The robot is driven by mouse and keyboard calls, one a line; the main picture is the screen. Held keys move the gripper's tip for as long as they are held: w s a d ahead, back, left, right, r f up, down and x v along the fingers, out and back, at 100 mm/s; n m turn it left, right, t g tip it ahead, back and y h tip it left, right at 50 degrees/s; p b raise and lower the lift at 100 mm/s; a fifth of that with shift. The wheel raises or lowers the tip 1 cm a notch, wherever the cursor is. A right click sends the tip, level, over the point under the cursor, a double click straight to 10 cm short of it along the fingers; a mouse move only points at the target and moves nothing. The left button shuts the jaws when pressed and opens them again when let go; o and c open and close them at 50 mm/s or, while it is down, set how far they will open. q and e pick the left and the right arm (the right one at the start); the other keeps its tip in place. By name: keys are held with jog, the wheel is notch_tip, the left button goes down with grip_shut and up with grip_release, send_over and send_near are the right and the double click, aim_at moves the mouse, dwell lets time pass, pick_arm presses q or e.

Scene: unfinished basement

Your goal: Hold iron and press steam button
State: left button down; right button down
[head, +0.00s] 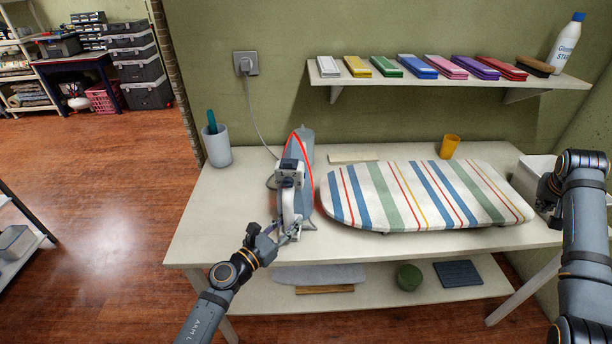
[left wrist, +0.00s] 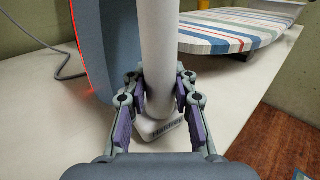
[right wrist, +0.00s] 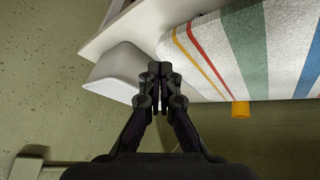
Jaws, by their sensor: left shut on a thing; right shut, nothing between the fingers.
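The iron (head: 308,172) stands on end at the left part of the table, its soleplate edge glowing red. In the left wrist view its blue-grey body (left wrist: 118,45) and white handle (left wrist: 157,45) fill the upper middle. My left gripper (head: 290,228) is shut around the white handle; its fingers (left wrist: 163,98) press on both sides of it. I cannot make out the steam button. My right gripper (head: 546,192) is at the table's right end, far from the iron. In the right wrist view its fingertips (right wrist: 158,70) are together and empty.
The striped ironing board (head: 420,197) lies right of the iron. A white bin (head: 528,176) is beside my right gripper. A grey cup (head: 216,148) and yellow cup (head: 449,146) stand at the back. A cord runs to the wall socket (head: 245,64). A shelf (head: 450,84) hangs above.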

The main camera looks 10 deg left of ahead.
aim_at(305, 176)
jog(key=a+y, duration=0.2)
jog(key=a, duration=0.7)
jog(key=w+a+r+m+y, duration=0.1)
jog(key=a+y, duration=0.2)
jog(key=a, duration=0.7)
jog(key=a+g+y, duration=0.1)
jog(key=a+y, duration=0.2)
jog(key=a, duration=0.6)
jog(key=shift+w+a+r+m, duration=0.3)
jog(key=shift+w+a+m, duration=0.05)
jog(key=shift+a+m, duration=0.05)
jog(key=s+a+r+g+y, duration=0.1)
jog(key=s+a+y, duration=0.1)
jog(key=a, duration=0.8)
jog(key=s+a+r+g+y, duration=0.1)
jog(key=s+a+g+y, duration=0.1)
jog(key=a, duration=0.8)
jog(key=shift+s+a+r+m+g+y, duration=0.15)
jog(key=shift+s+r+m+g+y, duration=0.25)
jog(key=shift+s, duration=0.7)
jog(key=shift+f, duration=0.1)
jog(key=s+a, duration=0.1)
jog(key=a, duration=0.7)
jog(key=shift+a, duration=0.3)
jog(key=shift+s+a, duration=0.1)
jog(key=shift+a, duration=0.05)
jog(key=shift+a, duration=0.3)
